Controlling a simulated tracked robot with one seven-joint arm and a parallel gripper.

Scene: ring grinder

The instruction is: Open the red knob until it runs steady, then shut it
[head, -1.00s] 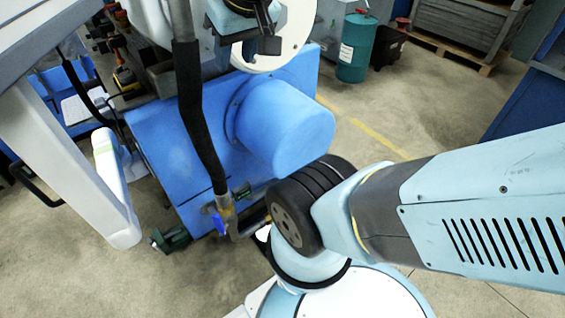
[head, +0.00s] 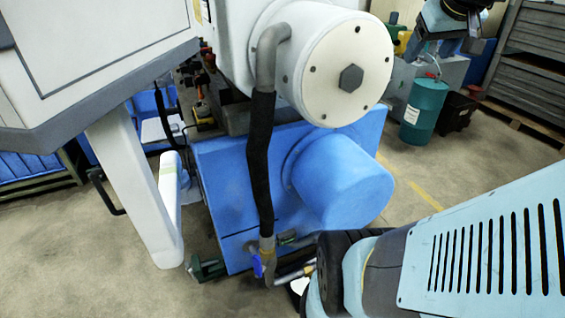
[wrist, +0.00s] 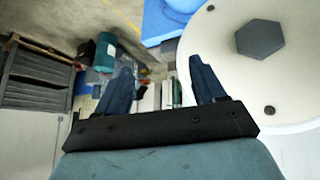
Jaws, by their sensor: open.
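I cannot make out a red knob on the machine in either view. The grinder has a white round cover (head: 345,75) with a dark hexagonal centre, also large at the right of the wrist view (wrist: 275,75). Below it is a blue housing (head: 345,190). A blue valve handle (head: 257,266) sits at the lower end of the black-sleeved pipe (head: 260,160). My gripper (wrist: 160,66) is open, with nothing between its two dark fingers. In the head view my arm's end is at the top right, right of the cover; its fingers are not clear there.
A teal drum (head: 425,108) and a black bin (head: 456,112) stand behind on the right, near a grey crate (head: 530,60). A grey cabinet (head: 95,60) overhangs the left. Concrete floor (head: 80,250) is open at the lower left.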

